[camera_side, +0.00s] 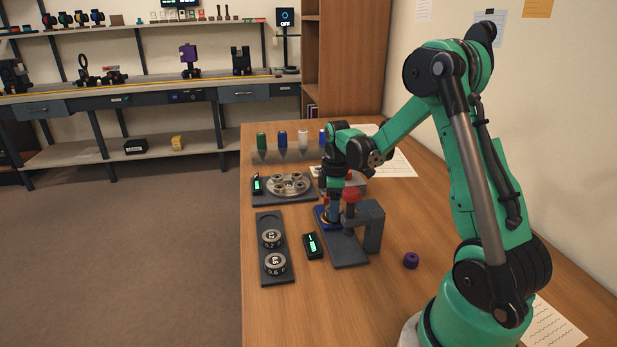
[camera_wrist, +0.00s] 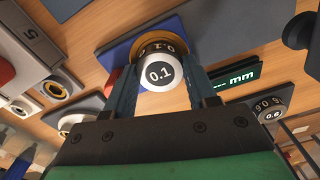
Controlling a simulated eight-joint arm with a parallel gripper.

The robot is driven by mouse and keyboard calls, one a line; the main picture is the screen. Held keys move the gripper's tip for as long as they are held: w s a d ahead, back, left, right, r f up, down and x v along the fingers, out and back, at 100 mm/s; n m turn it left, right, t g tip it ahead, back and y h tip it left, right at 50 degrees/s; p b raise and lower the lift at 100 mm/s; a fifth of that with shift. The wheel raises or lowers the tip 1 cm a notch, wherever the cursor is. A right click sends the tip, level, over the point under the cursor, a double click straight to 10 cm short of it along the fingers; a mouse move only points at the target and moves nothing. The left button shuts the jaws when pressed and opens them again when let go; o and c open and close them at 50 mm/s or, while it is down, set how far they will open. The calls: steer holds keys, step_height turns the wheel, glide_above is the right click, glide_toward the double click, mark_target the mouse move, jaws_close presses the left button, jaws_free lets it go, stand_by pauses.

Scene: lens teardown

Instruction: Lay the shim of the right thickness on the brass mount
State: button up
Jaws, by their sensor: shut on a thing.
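My gripper (camera_wrist: 164,85) is shut on the white knob of a shim marked 0.1 (camera_wrist: 160,73). In the side view my gripper (camera_side: 332,208) points down over the blue base beside the grey stand. A brass-coloured ring, the brass mount (camera_wrist: 150,42), shows just beyond the held shim on the blue base (camera_wrist: 118,52). I cannot tell whether the shim touches the mount. Two other shims, marked 0.2 (camera_side: 271,238) and 0.6 (camera_side: 275,263), sit in the dark tray (camera_side: 277,281); its far round slot looks empty.
A grey stand with a red knob (camera_side: 350,196) rises close to my gripper's right. A small green display (camera_side: 312,245) lies between tray and stand; it reads dashes and mm in the wrist view. Bare wood is free in front.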

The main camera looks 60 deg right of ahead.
steer(key=shift+f, duration=0.2)
steer(key=o, duration=1.3)
steer(key=shift+c, duration=1)
steer(key=shift+d, duration=0.1)
step_height(320, 180, up, 2)
steer(key=shift+o, duration=1.1)
steer(key=shift+r, duration=2.5)
